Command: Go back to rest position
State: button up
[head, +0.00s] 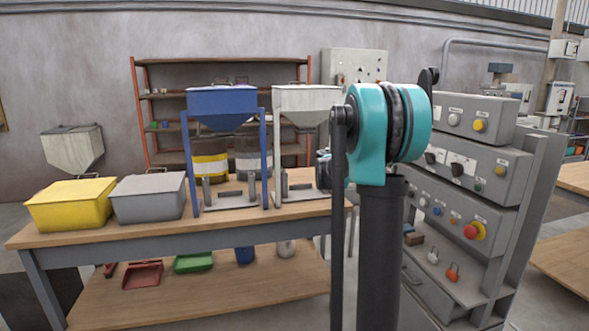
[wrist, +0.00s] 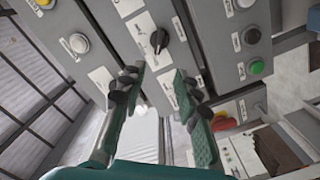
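My gripper (wrist: 158,76) shows in the wrist view with its two fingers apart and nothing between them. It faces the grey control panel, which is tilted in that view. A black rotary switch (wrist: 158,40) lies just beyond the fingertips; I cannot tell the exact distance, but no finger is closed on it. In the head view my teal and black arm stands in front of the control panel (head: 484,160) and hides its left part. My gripper cannot be made out there.
A wooden workbench (head: 180,235) at the left holds a yellow bin (head: 72,207), a grey bin (head: 150,200), a blue hopper (head: 222,103) and a white hopper (head: 305,98). Another table (head: 570,255) stands at the right edge. A red button (head: 471,231) sticks out from the panel.

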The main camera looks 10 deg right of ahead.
jog(key=s+a+f+n+t+y, duration=0.1)
jog(key=s+a+f+y, duration=0.3)
jog(key=f, duration=0.3)
jog(key=s+a+f+n+y, duration=0.2)
jog(key=s+a+f, duration=0.3)
jog(key=s+f, duration=0.15)
jog(key=s+a+f+n+t+y, duration=0.1)
jog(key=s+a+f+y, duration=0.35)
jog(key=f, duration=0.35)
jog(key=s+a+f+n+y, duration=0.1)
jog(key=s+a+f+y, duration=0.2)
jog(key=s+a+f, duration=0.3)
jog(key=s+a+f+n+y, duration=0.1)
jog(key=s+a+f+y, duration=0.3)
jog(key=a, duration=0.8)
jog(key=s+f, duration=0.2)
jog(key=s, duration=0.1)
jog(key=shift+s+f+n+t, duration=0.15)
jog(key=shift+s+n+t, duration=0.15)
jog(key=shift+s+n, duration=0.1)
jog(key=shift+d, duration=0.1)
